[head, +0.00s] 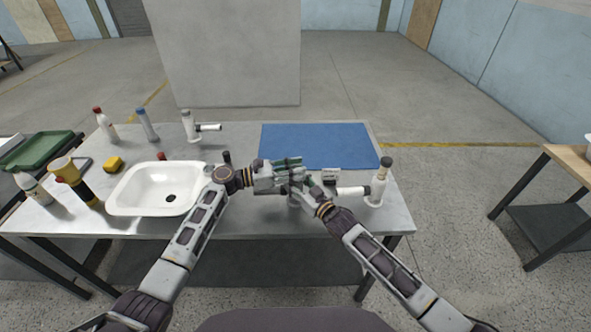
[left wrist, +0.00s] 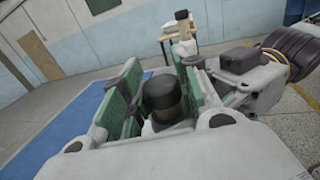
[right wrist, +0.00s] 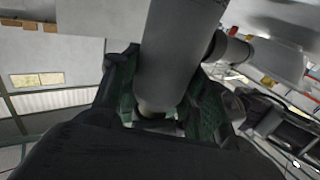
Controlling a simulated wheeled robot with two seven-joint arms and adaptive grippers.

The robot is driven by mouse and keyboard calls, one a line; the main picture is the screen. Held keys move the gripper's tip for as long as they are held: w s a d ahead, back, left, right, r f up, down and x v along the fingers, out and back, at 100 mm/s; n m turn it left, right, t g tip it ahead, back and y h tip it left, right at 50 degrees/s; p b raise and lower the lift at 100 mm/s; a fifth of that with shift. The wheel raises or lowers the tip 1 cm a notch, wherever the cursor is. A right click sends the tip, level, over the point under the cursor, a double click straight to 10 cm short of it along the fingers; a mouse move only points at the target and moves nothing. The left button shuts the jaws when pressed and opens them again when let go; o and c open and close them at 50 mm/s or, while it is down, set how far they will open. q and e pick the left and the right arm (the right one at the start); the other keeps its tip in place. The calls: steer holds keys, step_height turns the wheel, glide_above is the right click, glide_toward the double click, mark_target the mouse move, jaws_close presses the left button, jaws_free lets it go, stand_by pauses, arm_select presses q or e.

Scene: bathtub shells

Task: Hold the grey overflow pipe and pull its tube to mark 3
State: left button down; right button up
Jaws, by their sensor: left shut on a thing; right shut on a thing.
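The grey overflow pipe shows in the right wrist view as a thick grey cylinder (right wrist: 172,50) with a dark-collared side outlet (right wrist: 235,50). In the left wrist view its dark round top (left wrist: 162,92) sits between green-padded fingers. My left gripper (head: 291,164) is shut on the upper part of the pipe, above the table's front middle. My right gripper (head: 300,187) is shut on the pipe's body, close beside the left one. In the head view the grippers hide most of the pipe. I cannot read its marks or tell how far the tube is out.
Another pipe (head: 377,190) with a white side tube stands at the table's right; a similar one (head: 189,127) stands at the back left. A white basin (head: 128,193) and several bottles occupy the left.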

arm_select(q)
steer(key=shift+r, duration=3.05)
steer(key=c, duration=1)
jaws_free()
steer(key=shift+a+f, duration=0.1)
steer(key=shift+a, duration=0.05)
steer(key=v, duration=1.1)
steer(key=shift+a, duration=0.35)
steer(key=shift+s, duration=0.1)
